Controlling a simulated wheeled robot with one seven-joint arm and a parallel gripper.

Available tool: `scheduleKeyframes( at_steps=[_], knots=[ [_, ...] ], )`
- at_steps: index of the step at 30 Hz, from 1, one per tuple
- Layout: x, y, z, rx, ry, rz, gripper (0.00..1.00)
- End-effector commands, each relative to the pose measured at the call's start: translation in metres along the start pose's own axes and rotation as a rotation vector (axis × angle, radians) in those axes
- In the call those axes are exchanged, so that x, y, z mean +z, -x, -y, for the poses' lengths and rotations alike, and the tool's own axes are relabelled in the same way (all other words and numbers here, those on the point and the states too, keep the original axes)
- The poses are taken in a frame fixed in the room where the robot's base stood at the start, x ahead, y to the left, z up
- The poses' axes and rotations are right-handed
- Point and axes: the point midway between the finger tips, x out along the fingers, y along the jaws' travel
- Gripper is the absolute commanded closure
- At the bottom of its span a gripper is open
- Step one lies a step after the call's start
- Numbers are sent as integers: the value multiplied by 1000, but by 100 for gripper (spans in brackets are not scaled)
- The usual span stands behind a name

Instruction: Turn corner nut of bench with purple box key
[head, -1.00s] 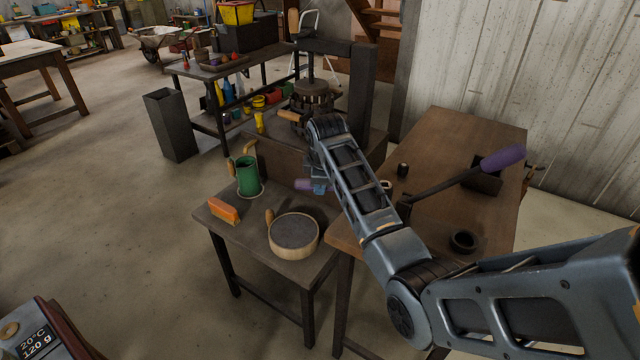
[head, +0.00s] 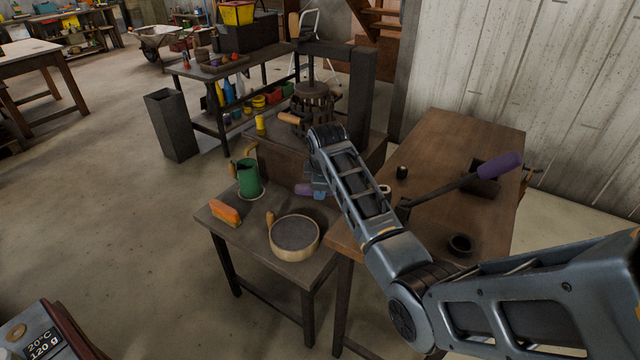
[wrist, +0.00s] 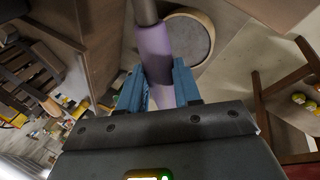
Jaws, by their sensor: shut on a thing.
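My gripper (wrist: 158,88) is shut on the purple handle of the box key (wrist: 154,50). The key's grey shaft leaves the top of the wrist view, so its far end is out of sight there. In the head view the gripper (head: 318,188) hangs behind my forearm, above the gap between the small table and the bench. A bit of the purple handle (head: 303,189) shows beside it. The wooden bench (head: 440,145) stands to the right. I cannot make out which part is its corner nut; my arm covers the bench's near left part.
A lever with a purple grip (head: 500,165) rises over the bench, near a dark ring (head: 460,244) and a small dark cylinder (head: 402,172). The small table (head: 262,252) holds a round sieve (head: 294,236), a green jug (head: 248,178) and an orange brush (head: 225,213). A press (head: 362,95) stands behind.

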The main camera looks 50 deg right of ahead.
Motion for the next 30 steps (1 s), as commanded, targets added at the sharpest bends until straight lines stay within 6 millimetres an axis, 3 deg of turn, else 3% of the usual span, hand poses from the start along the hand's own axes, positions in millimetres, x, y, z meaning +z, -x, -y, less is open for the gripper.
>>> scheduleKeyframes(
  at_steps=[14, 30],
  knots=[
    [0, 2, 3, -1, 25, -9, 100],
    [-3, 32, -10, 1, 24, -10, 100]
  ],
)
